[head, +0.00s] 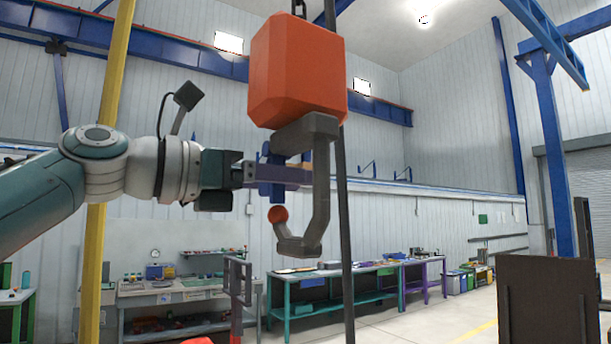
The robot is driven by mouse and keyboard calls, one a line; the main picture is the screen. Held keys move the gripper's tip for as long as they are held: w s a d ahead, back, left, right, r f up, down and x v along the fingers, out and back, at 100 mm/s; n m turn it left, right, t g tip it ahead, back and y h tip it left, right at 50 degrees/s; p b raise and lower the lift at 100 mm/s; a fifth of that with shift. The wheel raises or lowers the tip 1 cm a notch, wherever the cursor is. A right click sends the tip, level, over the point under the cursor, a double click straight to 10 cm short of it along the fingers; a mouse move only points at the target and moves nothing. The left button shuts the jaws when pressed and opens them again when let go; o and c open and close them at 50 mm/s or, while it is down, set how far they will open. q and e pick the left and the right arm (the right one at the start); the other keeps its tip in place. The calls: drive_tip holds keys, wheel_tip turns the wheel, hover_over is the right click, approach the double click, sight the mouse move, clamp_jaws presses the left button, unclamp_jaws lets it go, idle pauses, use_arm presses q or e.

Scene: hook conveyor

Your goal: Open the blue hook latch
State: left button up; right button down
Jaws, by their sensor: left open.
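The hanging hook has an orange block (298,72) on top and a grey, square-edged hook (320,190) below it, curving round to the left. A round orange-red tip (278,213) sits at the hook's open end. The blue latch (270,190) stands upright across the hook's mouth, above this tip. My left gripper (298,174) comes in from the left at latch height. Its fingers are open and reach across the latch to the hook's shank. Whether they touch the latch cannot be told. My right gripper is out of view.
A dark vertical bar (343,230) runs just right of the hook. A yellow post (110,110) stands behind my left arm. A grey bracket-like piece (237,280) rises below. Workbenches (330,290) line the far wall. A dark brown panel (540,300) stands at lower right.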

use_arm(q)
drive_tip(key=shift+c, duration=0.2)
clamp_jaws()
